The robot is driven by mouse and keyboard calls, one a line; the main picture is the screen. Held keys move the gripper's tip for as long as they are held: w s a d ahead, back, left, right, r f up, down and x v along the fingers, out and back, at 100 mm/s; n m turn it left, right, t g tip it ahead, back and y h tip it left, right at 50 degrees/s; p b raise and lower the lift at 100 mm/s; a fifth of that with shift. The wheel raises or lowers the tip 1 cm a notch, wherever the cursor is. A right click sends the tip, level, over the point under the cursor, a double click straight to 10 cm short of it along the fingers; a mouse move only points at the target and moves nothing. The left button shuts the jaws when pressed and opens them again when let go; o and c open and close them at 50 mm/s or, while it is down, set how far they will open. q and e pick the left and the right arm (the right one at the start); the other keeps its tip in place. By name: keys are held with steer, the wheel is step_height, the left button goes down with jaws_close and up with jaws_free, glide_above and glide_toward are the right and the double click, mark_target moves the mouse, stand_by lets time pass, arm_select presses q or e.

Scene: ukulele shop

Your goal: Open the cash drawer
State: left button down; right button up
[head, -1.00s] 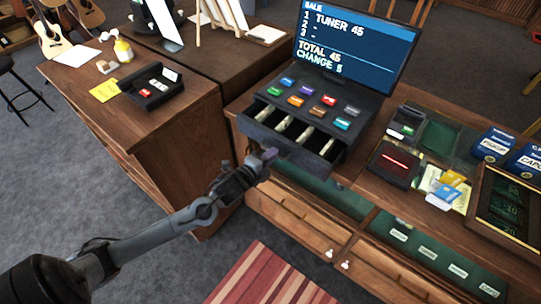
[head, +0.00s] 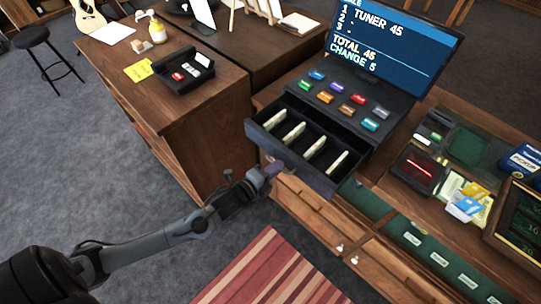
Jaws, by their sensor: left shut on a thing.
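The cash drawer (head: 296,150) sticks well out of the front of the black cash register (head: 340,100). Its compartments show, with banknotes (head: 316,147) standing in them. My left gripper (head: 270,170) is at the middle of the drawer's front, shut on a small purplish part there, which looks like the drawer's handle; the fingers hide most of it. The register's screen (head: 392,50) reads TUNER 45, TOTAL 45, CHANGE 5. My right gripper is not in view.
A wooden counter (head: 205,100) at left holds a black tray with small coloured items (head: 183,72), a yellow note (head: 138,70) and a yellow bottle (head: 157,31). At right are a red-lit device (head: 417,167) and cards (head: 467,205). A striped rug (head: 270,270) lies on the floor below.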

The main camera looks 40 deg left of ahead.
arm_select(q)
steer(key=shift+w+a, duration=0.1)
steer(key=c, duration=1.2)
jaws_free()
steer(key=d+v, duration=0.1)
steer(key=v, duration=0.9)
steer(key=shift+s+a, duration=0.4)
steer(key=shift+a, duration=0.05)
steer(key=shift+r, duration=0.1)
